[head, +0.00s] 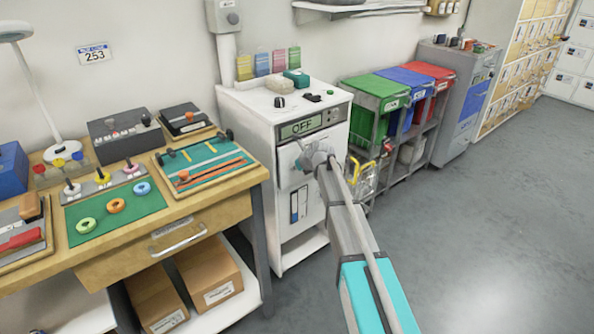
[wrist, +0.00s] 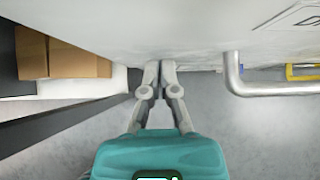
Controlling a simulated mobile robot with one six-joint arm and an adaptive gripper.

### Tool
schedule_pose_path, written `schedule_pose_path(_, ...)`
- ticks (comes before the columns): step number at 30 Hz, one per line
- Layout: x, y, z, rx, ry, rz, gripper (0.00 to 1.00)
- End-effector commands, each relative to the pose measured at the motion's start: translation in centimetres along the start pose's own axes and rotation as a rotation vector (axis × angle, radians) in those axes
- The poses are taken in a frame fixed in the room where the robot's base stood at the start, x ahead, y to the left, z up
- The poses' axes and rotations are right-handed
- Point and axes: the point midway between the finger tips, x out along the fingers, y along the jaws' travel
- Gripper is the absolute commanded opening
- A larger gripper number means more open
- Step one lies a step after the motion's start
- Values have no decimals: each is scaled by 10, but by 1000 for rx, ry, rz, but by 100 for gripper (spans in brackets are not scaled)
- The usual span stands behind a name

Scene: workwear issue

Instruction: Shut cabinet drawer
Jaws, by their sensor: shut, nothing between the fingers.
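A white cabinet (head: 262,138) stands in the middle of the head view, with a panel reading OFF (head: 303,127) near its top. Its front face fills the top of the wrist view. A bent metal handle (wrist: 275,88) sticks out from this face, to the right of my gripper. My gripper (wrist: 159,66) is shut and empty, with its fingertips at or very near the white face. I cannot tell whether they touch. In the head view my gripper (head: 304,158) hides part of the cabinet front. How far the cabinet drawer is out cannot be told.
A wooden workbench (head: 225,189) with its own handled drawer (head: 150,250) stands left of the cabinet. Cardboard boxes (head: 210,272) sit on its lower shelf. A rack with green (head: 378,85), blue and red bins stands to the right. The grey floor (head: 470,210) at right is clear.

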Motion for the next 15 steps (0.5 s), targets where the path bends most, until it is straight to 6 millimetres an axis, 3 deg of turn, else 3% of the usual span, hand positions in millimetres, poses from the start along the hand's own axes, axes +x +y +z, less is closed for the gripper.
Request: schedule_pose_path(15,-10,-1,-11,1,0,0,0)
